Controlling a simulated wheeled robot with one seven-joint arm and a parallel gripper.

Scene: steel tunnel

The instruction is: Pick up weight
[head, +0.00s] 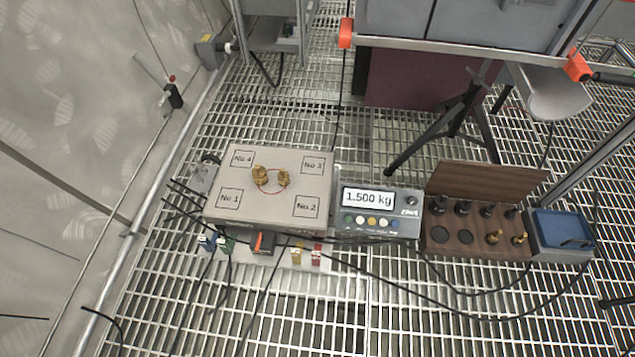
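Two brass weights stand close together near the middle of the scale's platform: a left weight (260,176) and a right weight (284,178). The pale scale platform (240,212) has corner labels No.1 to No.4 and a red circle around its middle. The scale display (369,199) reads 1.500 kg. An open wooden weight box (478,251) stands to the right, with smaller brass weights (492,238) and several dark knobbed pieces (463,207) in it. Two round slots at its front left look empty. My gripper is not in view.
A blue tray (562,230) adjoins the wooden box. Black cables cross the grating floor (400,310) in front of the scale. Coloured connectors (306,256) sit along the scale's front edge. A black stand (440,140) and grey cabinet (470,25) are behind. The wall is at left.

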